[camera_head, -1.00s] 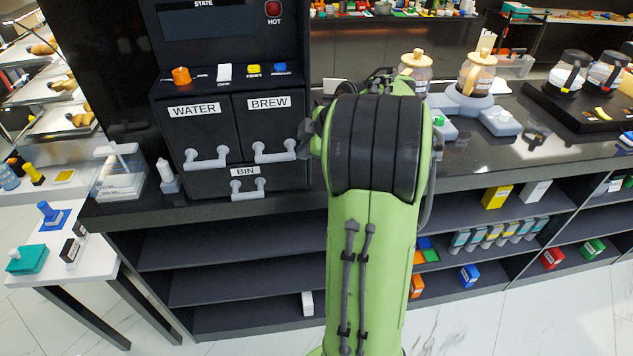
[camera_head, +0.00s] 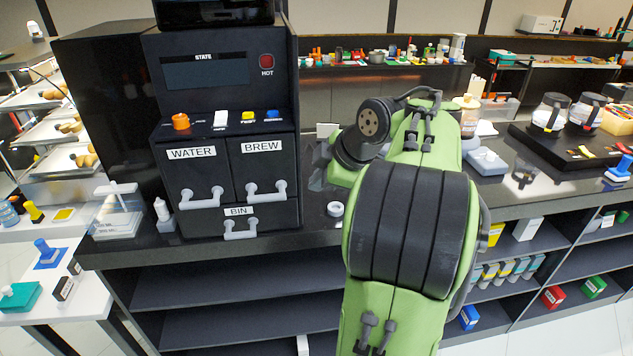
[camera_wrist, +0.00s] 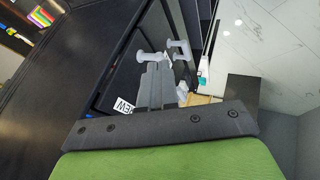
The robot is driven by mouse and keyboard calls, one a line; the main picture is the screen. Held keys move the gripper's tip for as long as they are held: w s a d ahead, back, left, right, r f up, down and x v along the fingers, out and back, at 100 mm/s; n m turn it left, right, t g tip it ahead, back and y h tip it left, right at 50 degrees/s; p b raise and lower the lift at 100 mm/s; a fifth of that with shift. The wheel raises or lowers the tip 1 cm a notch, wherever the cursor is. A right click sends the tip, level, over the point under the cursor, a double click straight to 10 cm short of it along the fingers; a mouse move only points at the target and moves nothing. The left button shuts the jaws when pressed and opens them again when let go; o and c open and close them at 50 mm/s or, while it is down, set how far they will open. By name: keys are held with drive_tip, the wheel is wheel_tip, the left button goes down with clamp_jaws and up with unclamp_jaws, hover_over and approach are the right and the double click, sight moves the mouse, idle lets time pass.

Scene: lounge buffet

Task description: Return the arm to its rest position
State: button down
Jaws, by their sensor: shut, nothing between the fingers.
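My green arm (camera_head: 372,313), with black joint covers, stands in the right-middle of the head view in front of the counter. It bends back towards the coffee machine. My gripper shows in the wrist view (camera_wrist: 157,82), with its grey fingers together and nothing between them. Near the fingertips in that view are pale drawer handles (camera_wrist: 180,50) and part of a white label (camera_wrist: 123,106). I cannot tell whether the fingers touch a handle. In the head view the fingers are hidden or too small to make out.
The black machine has WATER (camera_head: 192,153), BREW (camera_head: 262,146) and BIN (camera_head: 238,211) drawers, all looking shut. A white ring (camera_head: 335,209) lies on the counter beside my arm. A wooden-lidded jar (camera_head: 468,115) stands close behind the arm. Open shelves (camera_head: 230,295) are below.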

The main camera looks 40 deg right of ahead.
drive_tip(key=shift+s, duration=0.2)
drive_tip(key=s+a+f+m+b, duration=0.1)
drive_tip(key=s+a+m, duration=0.1)
drive_tip(key=a, duration=0.7)
drive_tip(key=s+a+m, duration=0.2)
drive_tip(key=a+m, duration=0.1)
drive_tip(key=a, duration=0.6)
drive_tip(key=s+a+f+m+g, duration=0.1)
drive_tip(key=s+a+f+m, duration=0.1)
drive_tip(key=s, duration=0.4)
drive_tip(key=s+a+f+m+b, duration=0.1)
drive_tip(key=s+a+f+m, duration=0.1)
drive_tip(key=s+a+f, duration=0.2)
drive_tip(key=shift+s+f+m+g+h, duration=0.3)
drive_tip(key=shift+s+f+m+g, duration=0.1)
drive_tip(key=shift+s+f, duration=0.5)
drive_tip(key=shift+r, duration=0.1)
